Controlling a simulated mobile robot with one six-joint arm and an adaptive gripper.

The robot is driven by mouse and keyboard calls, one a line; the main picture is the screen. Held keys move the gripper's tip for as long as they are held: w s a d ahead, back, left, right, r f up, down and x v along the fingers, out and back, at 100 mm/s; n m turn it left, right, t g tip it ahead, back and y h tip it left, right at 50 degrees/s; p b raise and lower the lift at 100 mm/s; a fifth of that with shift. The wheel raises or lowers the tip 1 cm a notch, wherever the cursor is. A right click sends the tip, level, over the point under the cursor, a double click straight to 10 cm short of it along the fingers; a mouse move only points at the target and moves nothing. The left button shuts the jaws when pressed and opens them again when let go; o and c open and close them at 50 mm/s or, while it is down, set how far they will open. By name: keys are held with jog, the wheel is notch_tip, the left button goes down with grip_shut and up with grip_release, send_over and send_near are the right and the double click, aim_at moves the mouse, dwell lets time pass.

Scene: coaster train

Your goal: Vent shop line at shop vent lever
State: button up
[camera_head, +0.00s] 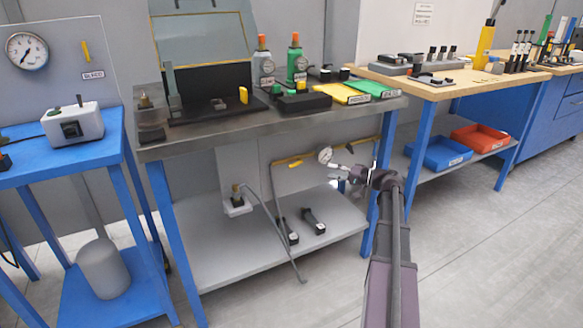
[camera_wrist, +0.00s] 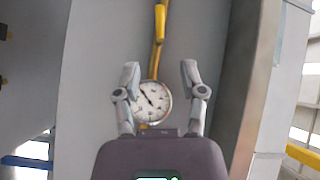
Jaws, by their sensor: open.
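A yellow lever-like handle (camera_head: 295,162) sits by the back panel under the metal bench, left of a round white gauge (camera_head: 325,155). In the wrist view a yellow handle (camera_wrist: 160,22) lies on a yellow line ahead of my fingertips, and the gauge (camera_wrist: 152,102) shows between the fingers. I cannot read a label marking either as the shop vent lever. My gripper (camera_head: 338,173) is open and empty under the bench's right side, right of the gauge. In the wrist view its fingers (camera_wrist: 160,73) are spread and do not touch the handle.
The metal bench top (camera_head: 190,139) is above my gripper, with a blue leg (camera_head: 383,160) close by. A grey lower shelf (camera_head: 240,262) holds black tools and a hose. A blue tray (camera_head: 438,153) stands to the right. The floor at right is clear.

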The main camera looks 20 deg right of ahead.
aim_at(294, 165)
jog(key=x, duration=1.3)
jog(key=shift+w+a, duration=0.3)
grip_shut()
jog(key=shift+a+f, duration=0.1)
jog(key=shift+a, duration=0.35)
jog(key=shift+d, duration=0.5)
